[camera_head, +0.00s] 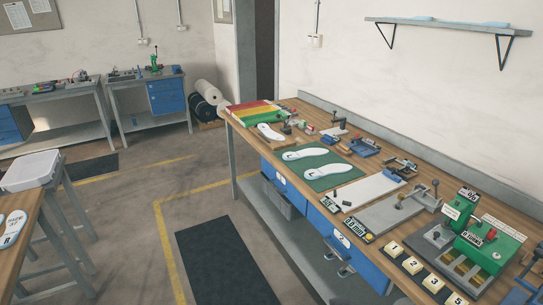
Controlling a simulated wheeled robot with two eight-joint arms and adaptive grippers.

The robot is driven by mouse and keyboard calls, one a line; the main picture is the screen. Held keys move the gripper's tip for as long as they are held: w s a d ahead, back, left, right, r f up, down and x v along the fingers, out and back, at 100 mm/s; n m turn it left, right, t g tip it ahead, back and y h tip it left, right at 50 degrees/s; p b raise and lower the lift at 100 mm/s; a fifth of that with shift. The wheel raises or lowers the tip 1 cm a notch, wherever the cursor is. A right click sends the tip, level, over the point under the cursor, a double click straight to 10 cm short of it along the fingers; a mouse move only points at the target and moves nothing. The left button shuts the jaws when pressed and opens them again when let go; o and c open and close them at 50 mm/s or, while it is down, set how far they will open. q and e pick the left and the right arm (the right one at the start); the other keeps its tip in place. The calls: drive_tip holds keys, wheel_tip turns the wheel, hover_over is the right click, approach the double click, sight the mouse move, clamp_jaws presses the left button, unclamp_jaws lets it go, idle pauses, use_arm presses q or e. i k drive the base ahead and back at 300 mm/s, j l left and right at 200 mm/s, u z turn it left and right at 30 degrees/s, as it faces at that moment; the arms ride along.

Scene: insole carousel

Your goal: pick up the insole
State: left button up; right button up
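Two white insoles, an upper one (305,154) and a lower one (334,171), lie flat and apart on a green mat (322,162) on the long workbench at right. Another pale insole-shaped piece (269,131) lies on the same bench, just in front of a red, yellow and green striped panel (252,114). A further white insole-shaped piece (12,227) with dark markings lies on the wooden table at the left edge, partly cut off by the frame. Neither of my grippers shows in the head view, so what they hold cannot be seen.
The long wooden bench (377,213) carries a white board (366,189), clamp fixtures (399,207), a green machine (490,245) and numbered blocks (393,249). A white bin (30,171) stands at left. The floor between the tables is clear, with a dark mat (228,262).

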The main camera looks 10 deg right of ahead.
sight(330, 169)
drive_tip(key=i+u, duration=0.35)
drive_tip(key=i, duration=0.85)
drive_tip(key=i+z, duration=0.45)
drive_tip(key=i+j+z, duration=0.1)
drive_tip(key=i+z, duration=0.15)
drive_tip(key=z, duration=0.2)
drive_tip(key=i+z, duration=0.15)
drive_tip(key=z, duration=0.25)
drive_tip(key=i+z, duration=0.2)
drive_tip(key=z, duration=0.25)
drive_tip(key=i+j+z, duration=0.1)
drive_tip(key=z, duration=0.3)
drive_tip(key=i+j+z, duration=0.1)
drive_tip(key=z, duration=0.35)
drive_tip(key=i+j, duration=0.05)
drive_tip(key=i, duration=0.05)
